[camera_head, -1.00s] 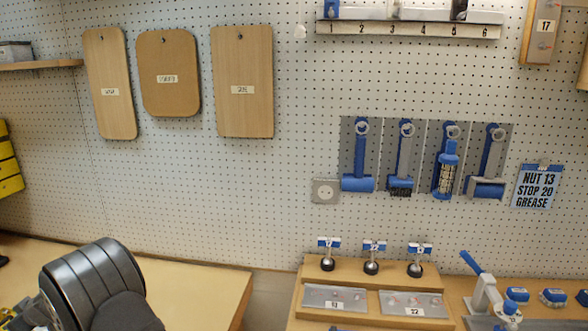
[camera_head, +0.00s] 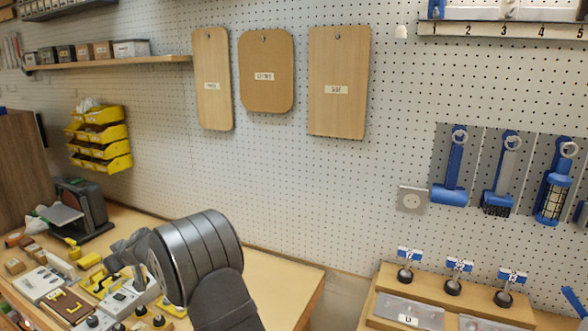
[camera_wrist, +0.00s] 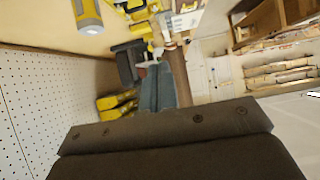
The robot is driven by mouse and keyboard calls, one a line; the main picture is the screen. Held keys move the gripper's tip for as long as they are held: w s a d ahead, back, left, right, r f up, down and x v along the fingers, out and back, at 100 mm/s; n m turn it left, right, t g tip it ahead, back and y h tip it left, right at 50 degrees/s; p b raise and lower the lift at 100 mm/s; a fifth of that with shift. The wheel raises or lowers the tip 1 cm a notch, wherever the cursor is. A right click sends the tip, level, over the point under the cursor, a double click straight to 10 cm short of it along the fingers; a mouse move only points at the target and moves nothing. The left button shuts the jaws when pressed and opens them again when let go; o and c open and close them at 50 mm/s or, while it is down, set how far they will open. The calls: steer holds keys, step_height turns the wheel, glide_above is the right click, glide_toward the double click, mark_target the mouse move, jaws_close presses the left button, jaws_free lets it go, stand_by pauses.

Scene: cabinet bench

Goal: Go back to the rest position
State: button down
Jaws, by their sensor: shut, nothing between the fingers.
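My gripper (camera_wrist: 164,68) shows in the wrist view as two grey fingers lying together, shut and empty, pointing away from the dark wrist housing. In the head view my dark grey arm rises at the lower middle, over the right part of the left bench (camera_head: 285,283). In the wrist view the fingers overlap the background near a dark bench machine (camera_wrist: 127,62); I see no contact. The task names no object.
Tools and small parts crowd the left bench, with a dark machine (camera_head: 82,207) behind. Yellow bins (camera_head: 100,137) hang on the pegboard. Three wooden boards (camera_head: 338,110) hang mid-wall. A wooden stand (camera_head: 380,325) is at right. A yellow-grey torch (camera_wrist: 88,15) shows in the wrist view.

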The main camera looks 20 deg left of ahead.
glide_above(119, 296)
steer(key=f, duration=0.8)
steer(key=shift+s+a, duration=0.1)
steer(key=shift+a, duration=0.3)
steer(key=shift+d, duration=0.35)
steer(key=d, duration=0.3)
steer(key=shift+d+r, duration=0.1)
steer(key=shift+d, duration=0.05)
steer(key=s+d+r+m+g+h, duration=0.1)
steer(key=s+d+r+m+h, duration=0.1)
steer(key=d+r+m, duration=0.7)
steer(key=shift+d+r+g, duration=0.3)
steer(key=shift+d+r, duration=0.45)
steer(key=shift+r, duration=2.25)
steer(key=shift+m, duration=0.3)
steer(key=c, duration=2.1)
jaws_free()
